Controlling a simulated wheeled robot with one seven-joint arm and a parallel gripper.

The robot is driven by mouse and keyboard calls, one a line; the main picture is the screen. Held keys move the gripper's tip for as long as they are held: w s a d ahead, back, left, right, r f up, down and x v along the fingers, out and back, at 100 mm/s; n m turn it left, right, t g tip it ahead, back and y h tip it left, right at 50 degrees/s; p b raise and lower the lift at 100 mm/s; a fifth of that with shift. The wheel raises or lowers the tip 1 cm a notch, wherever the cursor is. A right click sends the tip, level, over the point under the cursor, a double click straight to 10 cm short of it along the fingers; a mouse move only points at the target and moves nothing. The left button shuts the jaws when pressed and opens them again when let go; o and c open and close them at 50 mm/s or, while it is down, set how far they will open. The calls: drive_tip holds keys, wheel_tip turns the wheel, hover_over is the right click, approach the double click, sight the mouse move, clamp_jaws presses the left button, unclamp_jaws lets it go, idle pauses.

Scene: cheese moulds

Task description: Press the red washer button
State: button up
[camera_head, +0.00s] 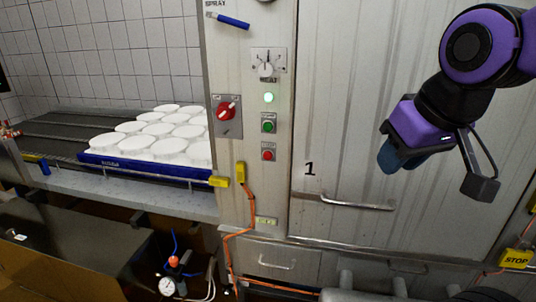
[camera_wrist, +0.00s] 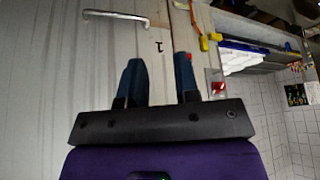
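The red washer button (camera_head: 268,152) is on the steel control column (camera_head: 240,60) of the washer, below a green button (camera_head: 268,123) and a lit green lamp (camera_head: 268,97). My gripper (camera_head: 390,166) is in front of the washer door, to the right of the red button and clear of it. In the wrist view my gripper (camera_wrist: 159,78) has its two blue fingers apart with nothing between them. A small red spot beside the right finger's tip there appears to be the red button (camera_wrist: 187,56); the finger hides the panel around it.
A red rotary switch (camera_head: 226,110) and a dial (camera_head: 267,65) share the column. The door (camera_head: 345,90) has a bar handle (camera_head: 345,202) below the gripper. White moulds (camera_head: 160,135) fill a blue tray (camera_head: 150,168) on the left conveyor. A yellow STOP box (camera_head: 516,259) is at lower right.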

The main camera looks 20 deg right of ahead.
idle(0.4)
clamp_jaws()
idle(1.5)
